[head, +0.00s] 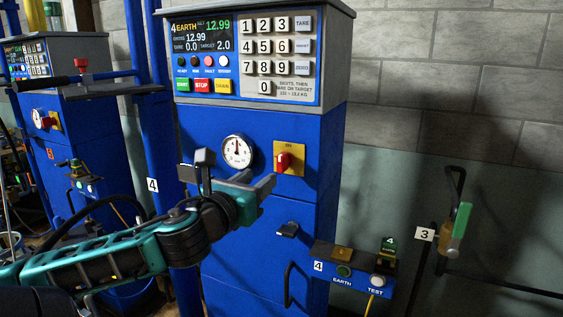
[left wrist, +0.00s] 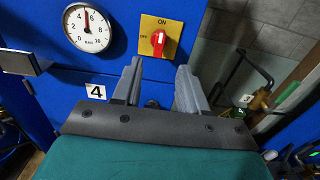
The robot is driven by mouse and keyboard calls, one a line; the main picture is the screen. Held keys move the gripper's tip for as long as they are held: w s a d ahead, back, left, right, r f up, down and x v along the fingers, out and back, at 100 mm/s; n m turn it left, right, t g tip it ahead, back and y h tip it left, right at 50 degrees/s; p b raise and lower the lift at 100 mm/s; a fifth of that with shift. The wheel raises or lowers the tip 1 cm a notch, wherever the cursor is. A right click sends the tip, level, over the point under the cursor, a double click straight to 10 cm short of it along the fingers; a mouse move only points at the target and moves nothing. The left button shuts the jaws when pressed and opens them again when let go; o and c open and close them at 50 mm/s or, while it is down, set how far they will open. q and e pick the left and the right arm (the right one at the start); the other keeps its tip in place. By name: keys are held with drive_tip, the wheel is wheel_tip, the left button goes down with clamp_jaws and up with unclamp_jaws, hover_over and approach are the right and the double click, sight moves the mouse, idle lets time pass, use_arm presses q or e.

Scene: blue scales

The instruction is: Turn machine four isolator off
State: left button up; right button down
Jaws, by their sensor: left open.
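Machine four is the blue cabinet (head: 325,150) with "4 EARTH" on its display. Its isolator is a red rotary knob (head: 284,161) on a yellow plate (head: 298,149). In the left wrist view the red knob (left wrist: 158,40) has ON above it and OFF to its left. Its white mark stands upright, towards ON. My left gripper (head: 258,181) is open and empty, in front of the cabinet and just below and left of the plate. In the left wrist view its fingertips (left wrist: 160,69) lie just below the knob, apart from it. My right gripper is out of view.
A round gauge (head: 238,151) sits left of the isolator. A dark latch (head: 287,230) and handle (head: 288,285) are below. A small box with EARTH and TEST buttons (head: 350,272) is at lower right. Another machine (head: 75,130) stands left. A green-handled lever (head: 460,222) is at right.

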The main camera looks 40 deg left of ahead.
sight(279, 163)
use_arm(q)
drive_tip(key=x, duration=0.7)
drive_tip(key=shift+w+a, duration=0.1)
drive_tip(key=shift+w, duration=0.1)
drive_tip(key=shift+x, duration=2.3)
drive_tip(key=shift+f, duration=0.15)
drive_tip(key=shift+c, duration=0.2)
clamp_jaws()
